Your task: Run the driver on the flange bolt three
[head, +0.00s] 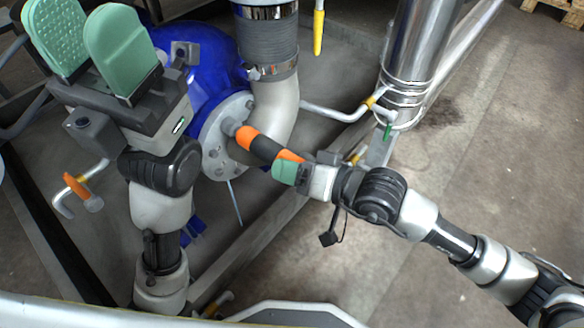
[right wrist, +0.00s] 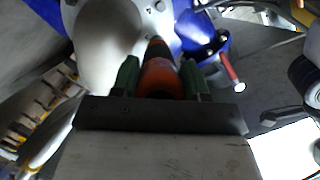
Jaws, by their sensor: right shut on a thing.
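The driver (head: 262,145), orange and black, is held in my right gripper (head: 289,172) and points up and left. Its grey nose (head: 231,127) meets the upper part of the round grey flange (head: 213,160), over a bolt position, and hides what is under it. Other bolts show around the flange rim; I cannot tell which is number three. In the right wrist view the driver's orange body (right wrist: 160,78) sits between the green fingers, its dark front end towards the flange (right wrist: 157,18). My left gripper (head: 84,40) is open and empty at the upper left, its green pads apart.
A blue housing (head: 205,70) is behind the flange, and a thick pale pipe (head: 275,110) bends beside it. A shiny steel column (head: 418,45) stands right of it. A thin orange-handled lever (head: 78,187) is at the left.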

